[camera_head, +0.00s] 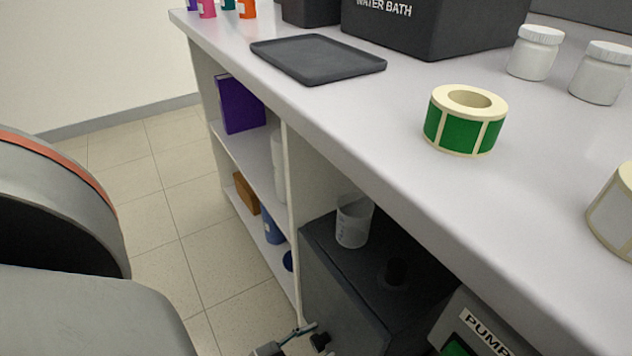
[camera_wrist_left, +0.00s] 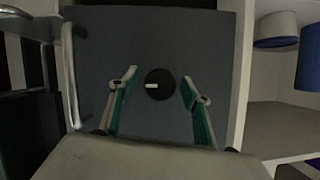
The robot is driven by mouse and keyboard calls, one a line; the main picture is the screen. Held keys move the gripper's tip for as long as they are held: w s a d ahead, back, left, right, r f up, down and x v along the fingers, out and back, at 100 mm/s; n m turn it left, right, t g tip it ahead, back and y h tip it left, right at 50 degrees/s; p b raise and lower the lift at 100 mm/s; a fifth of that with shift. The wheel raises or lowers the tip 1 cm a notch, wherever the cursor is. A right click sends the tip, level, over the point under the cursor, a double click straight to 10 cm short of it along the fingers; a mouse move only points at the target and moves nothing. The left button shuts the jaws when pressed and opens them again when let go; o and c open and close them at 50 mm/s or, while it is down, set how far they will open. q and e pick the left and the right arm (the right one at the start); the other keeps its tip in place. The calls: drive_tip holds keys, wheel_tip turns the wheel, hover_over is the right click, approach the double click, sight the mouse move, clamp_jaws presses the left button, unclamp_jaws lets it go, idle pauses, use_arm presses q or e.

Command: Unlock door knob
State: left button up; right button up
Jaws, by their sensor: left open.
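The door knob (camera_wrist_left: 160,86) is round and black with a short white mark lying level, on the dark grey door (camera_wrist_left: 190,40) in the left wrist view. In the head view the knob (camera_head: 320,342) shows at the bottom edge, on the side of the dark cabinet (camera_head: 335,285) under the bench. My left gripper (camera_wrist_left: 159,78) is open, its two green-padded fingers on either side of the knob with a gap at each side. Only part of it shows at the bottom of the head view (camera_head: 284,342). I cannot tell its distance from the door. My right gripper is in neither view.
A metal bar handle (camera_wrist_left: 70,75) stands left of the knob. A beaker (camera_head: 354,222) sits on the cabinet, under the bench top (camera_head: 400,150). Open shelves (camera_head: 245,155) and a pump (camera_head: 470,325) flank it. The tiled floor (camera_head: 160,190) at left is clear.

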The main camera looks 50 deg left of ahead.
use_arm(q)
drive_tip(key=shift+c, duration=0.4)
drive_tip(key=c, duration=1)
drive_tip(key=shift+c, duration=0.2)
